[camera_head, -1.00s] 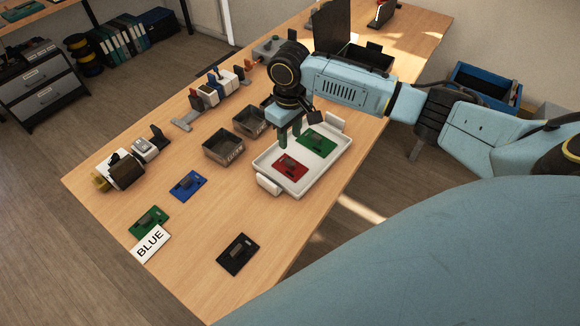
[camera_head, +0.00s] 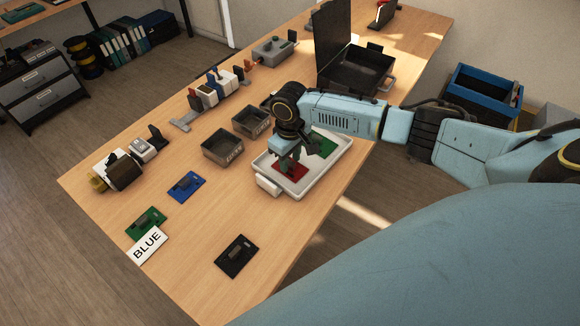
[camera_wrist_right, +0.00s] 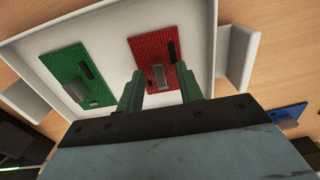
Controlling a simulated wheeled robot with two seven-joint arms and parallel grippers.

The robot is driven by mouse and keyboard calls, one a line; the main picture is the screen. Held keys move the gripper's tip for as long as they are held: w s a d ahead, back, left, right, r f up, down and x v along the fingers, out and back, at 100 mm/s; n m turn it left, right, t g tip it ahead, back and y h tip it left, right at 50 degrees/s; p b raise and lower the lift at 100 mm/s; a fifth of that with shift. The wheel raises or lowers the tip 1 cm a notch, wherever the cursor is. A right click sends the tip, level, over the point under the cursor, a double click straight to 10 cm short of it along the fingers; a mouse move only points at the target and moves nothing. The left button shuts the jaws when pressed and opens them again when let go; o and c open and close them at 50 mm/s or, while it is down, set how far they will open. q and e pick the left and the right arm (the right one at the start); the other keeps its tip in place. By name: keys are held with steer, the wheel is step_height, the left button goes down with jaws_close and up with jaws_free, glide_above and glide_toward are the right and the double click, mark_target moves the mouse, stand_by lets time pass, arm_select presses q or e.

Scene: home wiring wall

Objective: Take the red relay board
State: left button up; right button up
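The red relay board (camera_head: 287,172) lies in the white tray (camera_head: 262,166) on the table, beside a green board (camera_head: 324,145). In the head view my right gripper (camera_head: 287,164) is over the red board and hides part of it. In the right wrist view the red board (camera_wrist_right: 155,48) has a grey raised block, and the green board (camera_wrist_right: 76,74) lies to its left. My right gripper's green fingers (camera_wrist_right: 160,88) are apart with the red board's near end and its block between them in the picture; I cannot tell whether they touch it. My left gripper is not in view.
A blue board (camera_head: 187,186), another green board (camera_head: 146,221), a BLUE label card (camera_head: 149,246) and a black board (camera_head: 237,256) lie on the table. Two open metal bins (camera_head: 222,148) stand left of the tray. An open black case (camera_head: 360,72) stands behind.

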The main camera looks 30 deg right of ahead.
jaws_close()
